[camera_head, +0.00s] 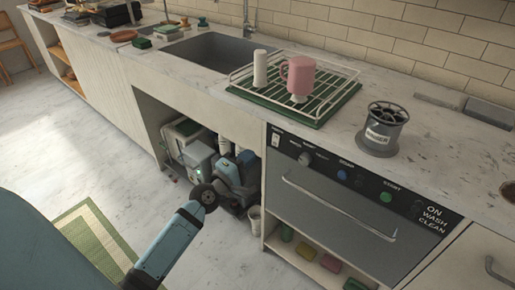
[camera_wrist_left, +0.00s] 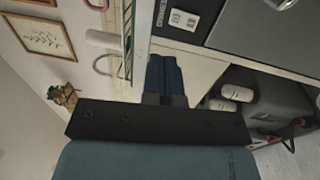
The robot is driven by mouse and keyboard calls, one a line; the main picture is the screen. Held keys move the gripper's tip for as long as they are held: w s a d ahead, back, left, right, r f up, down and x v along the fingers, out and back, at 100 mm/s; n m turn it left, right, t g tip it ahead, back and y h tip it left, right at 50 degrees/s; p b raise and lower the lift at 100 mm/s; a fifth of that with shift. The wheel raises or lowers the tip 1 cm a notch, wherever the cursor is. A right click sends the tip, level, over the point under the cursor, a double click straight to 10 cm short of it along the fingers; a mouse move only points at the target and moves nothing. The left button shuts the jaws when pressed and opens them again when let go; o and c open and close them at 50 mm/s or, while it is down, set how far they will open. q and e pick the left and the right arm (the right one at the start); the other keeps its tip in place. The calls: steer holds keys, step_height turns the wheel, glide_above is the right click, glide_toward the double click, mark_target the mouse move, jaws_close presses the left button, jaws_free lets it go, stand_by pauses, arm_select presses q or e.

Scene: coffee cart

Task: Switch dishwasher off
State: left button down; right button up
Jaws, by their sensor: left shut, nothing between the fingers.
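The dishwasher (camera_head: 330,205) is built in under the counter, with its door shut. Its dark control panel (camera_head: 325,163) runs along the top. A small white switch (camera_head: 276,140) sits at the panel's left end; it also shows close up in the left wrist view (camera_wrist_left: 183,18). Whether it is on or off I cannot tell. A knob (camera_head: 305,158), a blue button (camera_head: 342,175) and a green button (camera_head: 386,197) are farther right. My left gripper (camera_head: 246,158) is shut and empty, just left of and below the switch, apart from it; its fingers (camera_wrist_left: 165,72) point towards the panel side.
The open bay left of the dishwasher holds grey equipment (camera_head: 195,150). The door handle (camera_head: 338,208) sticks out.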

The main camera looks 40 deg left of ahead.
arm_select(q)
steer(key=s, duration=0.3)
steer(key=shift+s+a+r, duration=0.1)
steer(key=shift+a+r, duration=0.05)
steer(key=shift+r, duration=0.1)
arm_select(e)
steer(key=shift+s, duration=0.1)
arm_select(q)
steer(key=s+d+f+m+g+h, duration=0.1)
steer(key=s+d+f+m+g, duration=0.3)
steer(key=s+d+f+m, duration=0.45)
steer(key=s+d+f+m+g+h, duration=0.1)
steer(key=s+d+f+m+g, duration=0.35)
steer(key=s+d+m, duration=0.5)
step_height(320, 180, up, 16)
steer(key=a+m+p, duration=0.1)
steer(key=m+p, duration=0.1)
steer(key=p, duration=2.3)
steer(key=shift+a+r+p, duration=0.15)
steer(key=shift+a+p, duration=0.15)
steer(key=shift+a, duration=0.05)
arm_select(e)
step_height(320, 180, up, 16)
steer(key=s+d+h, duration=0.1)
steer(key=d, duration=0.1)
steer(key=shift+s+r+g, duration=0.25)
steer(key=shift+g, duration=0.15)
